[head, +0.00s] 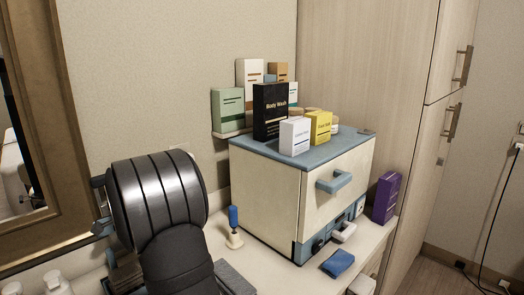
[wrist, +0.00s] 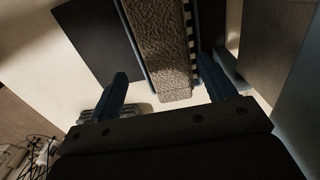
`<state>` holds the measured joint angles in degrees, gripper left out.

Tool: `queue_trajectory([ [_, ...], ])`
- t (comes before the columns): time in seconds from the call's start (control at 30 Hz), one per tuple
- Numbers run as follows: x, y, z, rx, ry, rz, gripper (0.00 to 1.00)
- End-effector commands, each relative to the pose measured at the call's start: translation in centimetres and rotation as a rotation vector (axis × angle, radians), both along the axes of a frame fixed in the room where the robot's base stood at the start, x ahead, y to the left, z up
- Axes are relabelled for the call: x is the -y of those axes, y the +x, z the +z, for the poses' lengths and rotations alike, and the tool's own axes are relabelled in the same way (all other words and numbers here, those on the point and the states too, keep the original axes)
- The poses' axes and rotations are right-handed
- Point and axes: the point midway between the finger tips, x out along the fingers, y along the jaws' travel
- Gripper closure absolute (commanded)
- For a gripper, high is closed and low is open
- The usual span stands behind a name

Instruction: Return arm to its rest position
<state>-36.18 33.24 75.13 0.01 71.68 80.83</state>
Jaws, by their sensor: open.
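My gripper (wrist: 162,70) shows in the wrist view with its two blue fingers spread wide apart and nothing between them. A textured brownish strip with a toothed edge lies beyond the fingers; I cannot tell what it is.
Several cartons, including a black Body Wash box (head: 270,112) and a yellow box (head: 318,127), stand around the warmer's top. A purple box (head: 386,198), a blue folded cloth (head: 338,263) and a blue-handled brush (head: 234,225) are on the counter. A framed mirror (head: 55,130) is at left.

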Motion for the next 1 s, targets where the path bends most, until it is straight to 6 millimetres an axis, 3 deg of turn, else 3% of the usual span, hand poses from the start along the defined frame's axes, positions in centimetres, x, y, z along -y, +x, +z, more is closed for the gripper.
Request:
queue_trajectory([
  [0.57, 10.2, 1.0, 6.1, 0.002, 0.001, -0.004, 0.24],
  [1.0, 6.3, -5.2, 5.6, 0.000, 0.001, 0.479, 0.24],
])
